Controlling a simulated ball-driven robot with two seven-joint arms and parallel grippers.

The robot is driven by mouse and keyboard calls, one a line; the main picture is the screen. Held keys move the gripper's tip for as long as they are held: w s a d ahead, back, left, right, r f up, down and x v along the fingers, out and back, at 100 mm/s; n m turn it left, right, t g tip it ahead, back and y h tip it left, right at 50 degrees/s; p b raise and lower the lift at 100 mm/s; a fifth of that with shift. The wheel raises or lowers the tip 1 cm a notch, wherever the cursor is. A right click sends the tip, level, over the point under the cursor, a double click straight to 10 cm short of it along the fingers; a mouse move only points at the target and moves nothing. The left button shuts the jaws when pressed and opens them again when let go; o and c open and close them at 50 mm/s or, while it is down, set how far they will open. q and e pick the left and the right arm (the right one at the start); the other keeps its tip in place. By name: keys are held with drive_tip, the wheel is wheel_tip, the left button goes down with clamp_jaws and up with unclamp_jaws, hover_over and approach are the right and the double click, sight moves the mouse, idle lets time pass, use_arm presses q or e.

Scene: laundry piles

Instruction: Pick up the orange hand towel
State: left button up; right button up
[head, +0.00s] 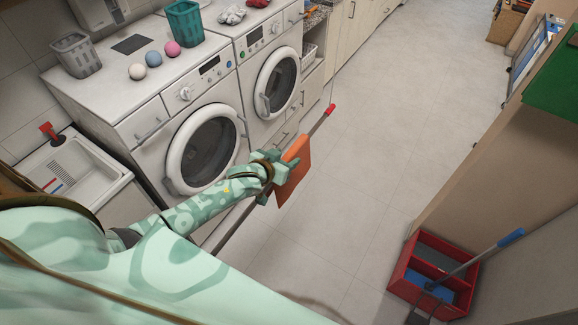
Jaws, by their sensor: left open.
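The orange hand towel (294,182) hangs in front of the washing machines, draped over a thin grey rail (318,126) with a red end. Its upper fold is brighter than the lower part that hangs down. My left gripper (282,167) is at the towel, with its fingers open and close against the cloth. The fingers hide part of the towel, and I cannot tell whether both touch it. My right gripper is out of view.
Two white front-loading machines (160,95) stand behind my left arm, with a grey basket (77,56), a teal basket (185,23) and several balls on top. A sink (80,172) is at left. A red crate (405,284) stands at lower right. The tiled floor between is clear.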

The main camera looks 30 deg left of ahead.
use_arm(q)
drive_tip(key=shift+w+f, duration=0.2)
drive_tip(key=shift+w, duration=0.1)
drive_tip(key=shift+s+r, duration=0.1)
drive_tip(key=shift+s, duration=0.1)
drive_tip(key=c, duration=0.4)
drive_tip(key=shift+w, duration=0.1)
clamp_jaws()
